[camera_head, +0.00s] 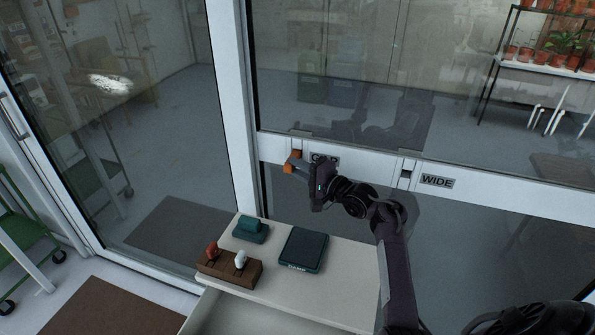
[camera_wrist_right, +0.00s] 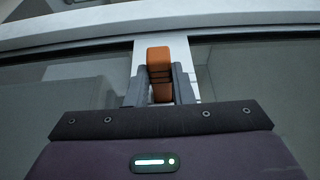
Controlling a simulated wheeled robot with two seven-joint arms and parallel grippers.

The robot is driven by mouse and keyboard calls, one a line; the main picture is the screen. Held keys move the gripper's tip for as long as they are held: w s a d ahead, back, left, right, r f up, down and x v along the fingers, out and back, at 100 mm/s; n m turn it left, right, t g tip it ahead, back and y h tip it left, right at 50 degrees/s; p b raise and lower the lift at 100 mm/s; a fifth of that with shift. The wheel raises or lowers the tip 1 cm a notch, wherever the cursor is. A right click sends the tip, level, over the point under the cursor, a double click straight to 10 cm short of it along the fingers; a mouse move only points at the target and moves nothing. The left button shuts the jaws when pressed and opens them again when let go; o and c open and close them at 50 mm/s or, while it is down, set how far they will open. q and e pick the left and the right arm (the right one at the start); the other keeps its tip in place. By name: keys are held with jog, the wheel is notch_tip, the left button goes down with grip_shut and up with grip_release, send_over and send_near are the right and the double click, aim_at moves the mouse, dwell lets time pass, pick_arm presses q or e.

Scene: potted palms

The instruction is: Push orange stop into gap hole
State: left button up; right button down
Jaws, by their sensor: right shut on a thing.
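The orange stop (camera_head: 295,155) is at the white door rail, just left of the partly hidden GAP label (camera_head: 325,160). My right gripper (camera_head: 297,164) is shut on it. In the right wrist view the orange stop (camera_wrist_right: 159,59) stands between the two grey fingers (camera_wrist_right: 160,85), in front of the white upright. The gap hole is hidden behind the stop and gripper, so I cannot tell how far in the stop sits. My left gripper is not in view.
The WIDE label (camera_head: 437,181) and a slot (camera_head: 406,174) are farther right on the rail. Glass panes flank the frame.

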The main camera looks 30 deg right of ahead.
jog(key=shift+w+d+b, duration=0.85)
jog(key=shift+w+d, duration=0.35)
jog(key=shift+d, duration=0.15)
jog(key=c, duration=1.2)
grip_release()
jog(key=b, duration=0.2)
send_near(299, 158)
jog(key=shift+w+a+r+p, duration=0.1)
jog(key=shift+w+a+p, duration=0.1)
jog(key=shift+a+p, duration=0.1)
